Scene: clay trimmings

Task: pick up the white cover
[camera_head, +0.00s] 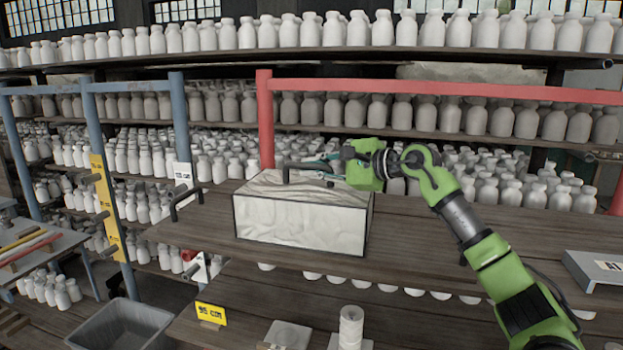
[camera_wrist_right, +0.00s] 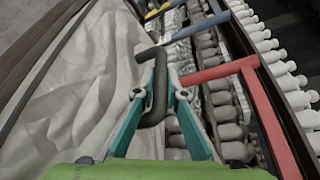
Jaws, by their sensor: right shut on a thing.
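The white cover (camera_head: 272,185) lies creased over the top of a box with dark edges (camera_head: 300,222) on the wooden shelf. It also fills the left of the right wrist view (camera_wrist_right: 88,85). A dark bar handle stands up at its top (camera_head: 310,165). My right gripper (camera_head: 322,165) reaches in from the right above the box, and in the right wrist view its teal fingers are shut on the dark handle (camera_wrist_right: 155,85). The cover appears to be resting on the box; I cannot tell if there is a gap. My left gripper is not in view.
A red post and rail (camera_head: 265,120) stand behind the box, with shelves of several white bottles beyond. A second dark handle (camera_head: 186,200) is left of the box. A grey bin (camera_head: 120,325) stands at lower left.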

